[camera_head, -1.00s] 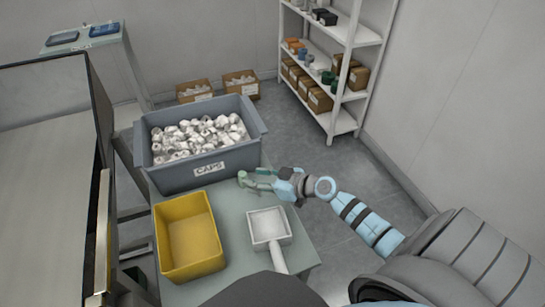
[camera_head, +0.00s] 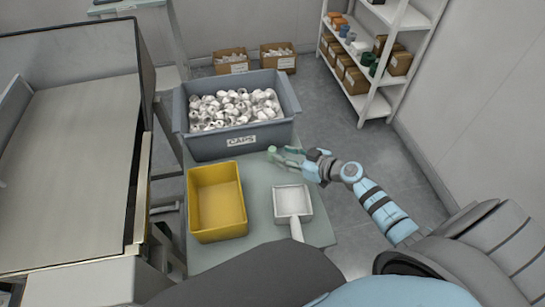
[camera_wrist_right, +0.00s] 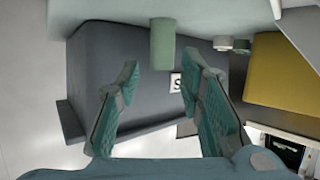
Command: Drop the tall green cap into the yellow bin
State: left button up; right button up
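The tall green cap (camera_head: 272,151) stands on the grey-green table, just in front of the grey CAPS tote. In the right wrist view the green cap (camera_wrist_right: 162,43) is a plain upright cylinder. My right gripper (camera_head: 286,159) is close beside it on the right. In the wrist view the two teal fingers of my right gripper (camera_wrist_right: 160,75) are spread wide with nothing between them, and the cap is just beyond their tips. The yellow bin (camera_head: 243,192) stands in front of the tote and looks empty; part of it shows in the wrist view (camera_wrist_right: 280,72). My left gripper is out of view.
The grey tote (camera_head: 208,149) is full of white caps. A white scoop (camera_head: 293,203) lies right of the yellow bin. A large metal-topped machine (camera_head: 70,160) stands at left. Shelves (camera_head: 375,104) stand at back right.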

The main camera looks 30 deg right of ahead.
aim_at(275, 151)
jog(key=b+x, duration=0.2)
jog(key=x, duration=0.2)
jog(key=shift+w+a+r, duration=0.15)
jog(key=shift+a, duration=0.1)
jog(key=shift+w, duration=0.15)
jog(key=shift+r, duration=0.1)
jog(key=c, duration=0.6)
jog(key=shift+o, duration=0.2)
